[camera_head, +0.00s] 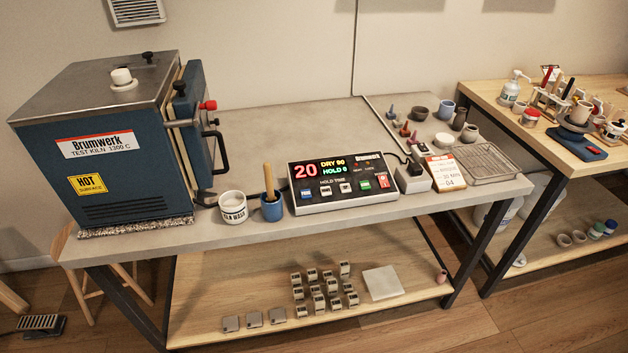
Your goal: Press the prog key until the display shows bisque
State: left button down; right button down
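The kiln controller (345,198) is a dark box with a sloped front, standing on the grey-topped table. Its display (320,170) shows a red "20", yellow "DRY 90" and green "HOLD 0". Below the display is a row of keys: white-and-blue ones (325,191) at the left and middle, a green one (365,185) and a red one (382,181) at the right. Neither of my grippers shows in the head view.
A blue kiln (120,150) marked "HOT" stands at the left. A white glaze pot (232,207) and a blue cup (271,208) with a wooden handle stand left of the controller. A grey box (412,181) and a card (443,172) stand right.

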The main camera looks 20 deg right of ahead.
aim_at(305, 194)
jog(key=i+j+z, duration=0.4)
jog(key=j, duration=0.2)
jog(key=j+z, duration=0.2)
jog(key=j, duration=0.15)
jog(key=i+j+z, duration=0.2)
jog(key=j, duration=0.2)
